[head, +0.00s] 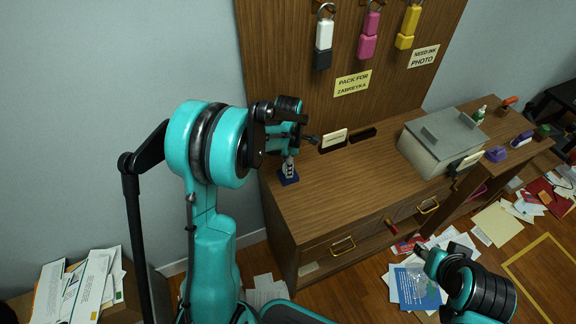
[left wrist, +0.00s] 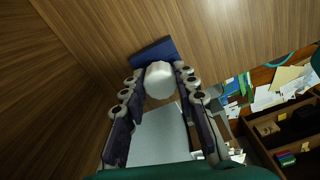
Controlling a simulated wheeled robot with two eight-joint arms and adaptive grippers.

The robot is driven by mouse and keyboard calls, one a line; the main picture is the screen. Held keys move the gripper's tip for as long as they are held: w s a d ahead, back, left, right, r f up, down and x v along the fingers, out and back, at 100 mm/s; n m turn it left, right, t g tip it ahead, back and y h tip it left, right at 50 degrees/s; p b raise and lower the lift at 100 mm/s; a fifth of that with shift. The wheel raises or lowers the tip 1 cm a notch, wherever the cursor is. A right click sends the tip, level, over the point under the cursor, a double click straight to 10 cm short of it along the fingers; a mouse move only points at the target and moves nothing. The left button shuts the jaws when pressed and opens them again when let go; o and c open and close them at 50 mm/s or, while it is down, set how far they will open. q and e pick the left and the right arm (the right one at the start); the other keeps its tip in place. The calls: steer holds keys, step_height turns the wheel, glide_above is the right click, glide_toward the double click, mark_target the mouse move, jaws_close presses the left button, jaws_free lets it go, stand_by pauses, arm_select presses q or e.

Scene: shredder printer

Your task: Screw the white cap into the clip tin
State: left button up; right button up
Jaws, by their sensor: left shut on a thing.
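The white cap (left wrist: 160,80) is pinched between the fingertips of my left gripper (left wrist: 160,86) in the left wrist view. The blue clip tin (left wrist: 153,52) shows just beyond the cap; whether they touch I cannot tell. In the head view the blue tin (head: 289,177) stands on the desk near its left end, directly below my left gripper (head: 290,163). The cap cannot be made out clearly there. My right gripper (head: 432,262) is at the lower right, away from the desk top; its fingers are too unclear to judge.
The wooden desk (head: 340,205) is clear in front of the tin. A small label stand (head: 334,138) and a dark tray (head: 363,135) are at the back. A grey printer (head: 440,140) stands to the right. Papers litter the floor.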

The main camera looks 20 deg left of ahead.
arm_select(q)
steer(key=shift+f+b, duration=0.4)
steer(key=shift+f, duration=0.2)
steer(key=o, duration=1.1)
steer(key=shift+r, duration=0.1)
step_height(320, 180, up, 12)
steer(key=s+d+m+t, duration=0.2)
steer(key=s+m, duration=0.4)
steer(key=m, duration=0.2)
steer(key=s+d+r+m+t, duration=0.1)
steer(key=s+d+m+t, duration=0.1)
steer(key=s+m, duration=0.4)
steer(key=s+d+r+m+t, duration=0.1)
steer(key=s+d+m+t, duration=0.2)
steer(key=s+m, duration=0.3)
steer(key=shift+s+d+r+m, duration=0.1)
steer(key=shift+s+d+m, duration=0.1)
steer(key=shift+m, duration=0.55)
steer(key=shift+s+d+r+m, duration=0.1)
steer(key=shift+d+m, duration=0.1)
steer(key=shift+m, duration=0.6)
steer(key=shift+s+d+m, duration=0.1)
steer(key=shift+d+m, duration=0.1)
steer(key=shift+m, duration=0.55)
